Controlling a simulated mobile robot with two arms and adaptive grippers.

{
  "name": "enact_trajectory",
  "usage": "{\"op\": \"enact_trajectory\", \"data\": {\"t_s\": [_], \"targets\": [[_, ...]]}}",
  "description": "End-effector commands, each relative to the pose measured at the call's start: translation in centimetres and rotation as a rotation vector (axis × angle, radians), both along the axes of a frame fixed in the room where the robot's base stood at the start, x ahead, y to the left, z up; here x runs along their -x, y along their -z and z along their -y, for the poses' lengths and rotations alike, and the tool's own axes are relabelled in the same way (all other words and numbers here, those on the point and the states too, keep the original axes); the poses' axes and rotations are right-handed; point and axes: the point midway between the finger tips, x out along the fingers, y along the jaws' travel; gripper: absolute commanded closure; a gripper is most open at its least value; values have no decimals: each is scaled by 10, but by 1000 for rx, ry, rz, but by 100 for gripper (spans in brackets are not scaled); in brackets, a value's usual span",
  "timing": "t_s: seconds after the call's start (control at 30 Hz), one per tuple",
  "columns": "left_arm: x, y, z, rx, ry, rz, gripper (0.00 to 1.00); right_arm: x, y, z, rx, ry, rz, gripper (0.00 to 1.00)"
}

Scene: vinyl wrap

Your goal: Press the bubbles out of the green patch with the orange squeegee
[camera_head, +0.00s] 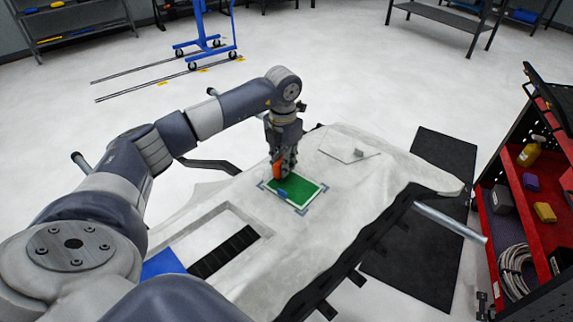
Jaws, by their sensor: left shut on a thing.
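The green patch (304,191) lies flat on the pale panel, with dark corner marks around it. A small blue thing (282,194) shows on or at the patch's left part; I cannot tell what it is. The orange squeegee (277,168) is in my left gripper (281,165), which is shut on it just above the left end of the patch. Whether the squeegee's edge touches the patch is hard to tell. Any bubbles are too small to see. My right gripper is not in view.
The pale panel (335,215) has a rectangular recess at lower left and a small grey thing (358,153) on its far part. A red tool cart (509,222) with bottle, blocks and cable stands at right. A blue wheeled frame (207,45) stands behind on open floor.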

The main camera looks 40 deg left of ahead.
Motion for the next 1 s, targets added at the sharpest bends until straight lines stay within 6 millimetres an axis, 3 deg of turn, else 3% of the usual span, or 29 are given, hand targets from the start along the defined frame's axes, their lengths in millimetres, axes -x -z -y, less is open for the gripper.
{"op": "enact_trajectory", "data": {"t_s": [0.57, 1.0], "targets": [[-1, 1, -16, -1, -2, -1, 100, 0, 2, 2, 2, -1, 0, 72], [-1, -7, -16, 0, 0, -1, 100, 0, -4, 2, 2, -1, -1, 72]]}}
